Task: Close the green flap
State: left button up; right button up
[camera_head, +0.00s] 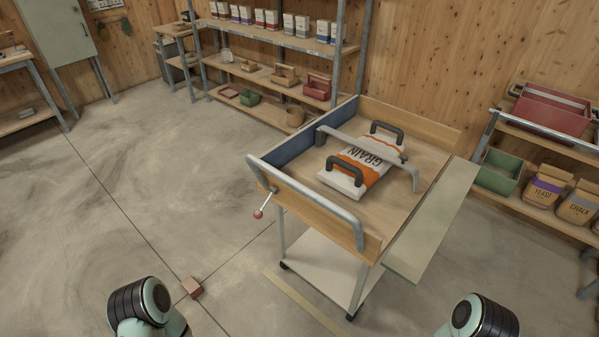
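The pale green flap (437,225) is a long flat panel along the right side of a wooden-sided cart (312,214). It sticks outward and slopes down from the tray's right edge, so that side stands open. Parts of my two arms show at the bottom edge, left and right of centre, well short of the cart. Neither gripper shows. A white and orange grain bag (361,166) with two dark handles lies in the tray, with a grey bar across it.
A grey rail (308,195) and a red-knobbed lever (263,205) are at the cart's near left side. A small red block (192,288) lies on the floor. Shelves with a green bin (500,172) and bags stand at right. Floor left of the cart is mostly clear.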

aim_at(410, 256)
jog(key=u, duration=0.4)
jog(key=i+l, duration=0.1)
jog(key=l, duration=0.45)
jog(key=i+l, duration=0.1)
jog(key=l, duration=0.5)
jog(key=i+l, duration=0.1)
jog(key=l, duration=0.45)
